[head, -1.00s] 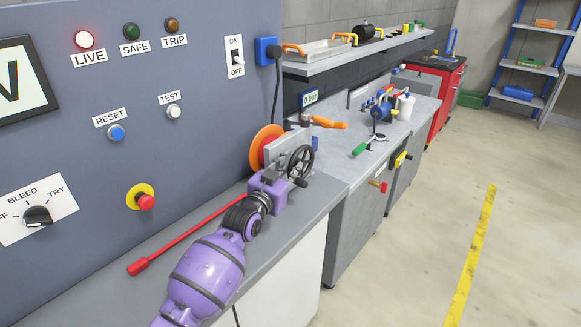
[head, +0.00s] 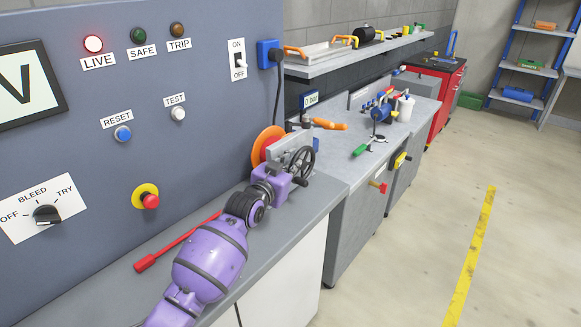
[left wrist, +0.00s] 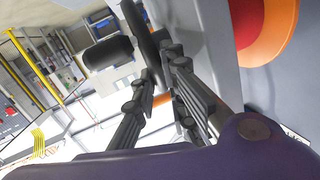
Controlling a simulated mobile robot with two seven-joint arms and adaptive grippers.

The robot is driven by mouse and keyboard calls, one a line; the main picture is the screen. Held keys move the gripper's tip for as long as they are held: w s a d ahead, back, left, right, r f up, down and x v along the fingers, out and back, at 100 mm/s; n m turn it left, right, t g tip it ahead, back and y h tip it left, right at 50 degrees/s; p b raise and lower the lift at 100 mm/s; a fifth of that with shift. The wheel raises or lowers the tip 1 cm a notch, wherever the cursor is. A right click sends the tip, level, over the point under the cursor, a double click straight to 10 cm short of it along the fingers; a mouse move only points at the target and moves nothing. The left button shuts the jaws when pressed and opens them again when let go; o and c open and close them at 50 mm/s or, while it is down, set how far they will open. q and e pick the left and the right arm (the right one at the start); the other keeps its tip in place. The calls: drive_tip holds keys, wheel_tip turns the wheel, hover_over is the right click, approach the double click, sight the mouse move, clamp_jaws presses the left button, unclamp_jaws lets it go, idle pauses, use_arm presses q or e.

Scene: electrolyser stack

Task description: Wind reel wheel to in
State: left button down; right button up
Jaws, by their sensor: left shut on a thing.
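The reel wheel is a black spoked handwheel (head: 302,162) with a dark crank knob, on a grey bracket at the far end of the near bench. Behind the bracket is an orange reel disc (head: 261,143). My purple left gripper (head: 289,173) is at the wheel's lower near side. In the left wrist view its dark fingers (left wrist: 168,62) close on the wheel's rim (left wrist: 143,32), with the black knob (left wrist: 106,52) beside them. The orange disc (left wrist: 274,38) also shows there. The exact contact is partly hidden. My right gripper is not in view.
A grey control panel (head: 80,95) with a lit LIVE lamp stands on the left. A red rod (head: 185,238) lies on the bench behind my arm. An orange-handled lever (head: 329,125) is just beyond the wheel. Floor to the right is clear.

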sight(299, 155)
use_arm(q)
drive_tip(key=r+g, duration=0.1)
drive_tip(key=g, duration=0.1)
drive_tip(key=w+d+g+y, duration=0.1)
drive_tip(key=shift+d+r+m+g+y, duration=0.15)
drive_tip(key=shift+r+m+g+y, duration=0.15)
drive_tip(key=shift+r+m+g, duration=0.1)
drive_tip(key=shift+w+d+g+y, duration=0.25)
drive_tip(key=shift+g+y, duration=0.15)
drive_tip(key=shift+g, duration=0.2)
drive_tip(key=c, duration=2)
unclamp_jaws()
drive_tip(key=shift+d, duration=0.1)
drive_tip(key=shift+r, duration=0.1)
drive_tip(key=shift+r, duration=0.1)
drive_tip(key=v, duration=1.2)
drive_tip(key=shift+w, duration=0.1)
drive_tip(key=shift+c, duration=0.2)
